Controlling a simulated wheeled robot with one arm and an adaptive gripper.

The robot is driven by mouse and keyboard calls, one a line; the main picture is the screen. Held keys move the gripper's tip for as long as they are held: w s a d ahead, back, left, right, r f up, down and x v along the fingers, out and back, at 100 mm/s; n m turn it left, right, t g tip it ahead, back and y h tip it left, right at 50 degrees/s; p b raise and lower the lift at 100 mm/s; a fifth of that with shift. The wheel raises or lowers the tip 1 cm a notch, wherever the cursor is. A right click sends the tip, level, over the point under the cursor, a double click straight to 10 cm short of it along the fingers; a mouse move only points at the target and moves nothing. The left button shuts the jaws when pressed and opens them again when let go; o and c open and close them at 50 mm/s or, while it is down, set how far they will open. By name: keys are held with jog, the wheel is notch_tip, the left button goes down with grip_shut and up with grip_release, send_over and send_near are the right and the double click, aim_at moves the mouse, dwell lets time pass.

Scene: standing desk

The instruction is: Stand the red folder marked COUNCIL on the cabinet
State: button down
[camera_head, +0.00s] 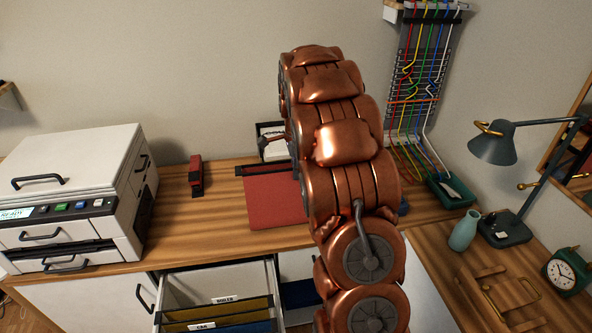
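A red folder (272,203) with a dark strip along its back edge lies on the wooden desktop in the middle of the head view. My copper arm covers its right part, and no COUNCIL marking can be read on it. White cabinet fronts (75,305) show below the wooden top. A drawer (222,278) there is pulled out and holds hanging files, one labelled BOILER. My arm rises from the bottom centre across the view. My gripper cannot be made out; the arm hides whatever is at its end.
A white printer (75,195) stands on the left, with a small red and black object (196,176) beside it. A black-framed item (270,142) is partly behind my arm. Cables (418,90) hang at back right. A lamp (495,148), vase (464,231) and clock (566,272) occupy the right.

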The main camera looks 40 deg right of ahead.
jog(key=shift+f, duration=0.45)
jog(key=c, duration=1.3)
grip_release()
notch_tip(320, 180, up, 11)
jog(key=b, duration=0.2)
jog(key=shift+b, duration=0.35)
jog(key=shift+r, duration=0.6)
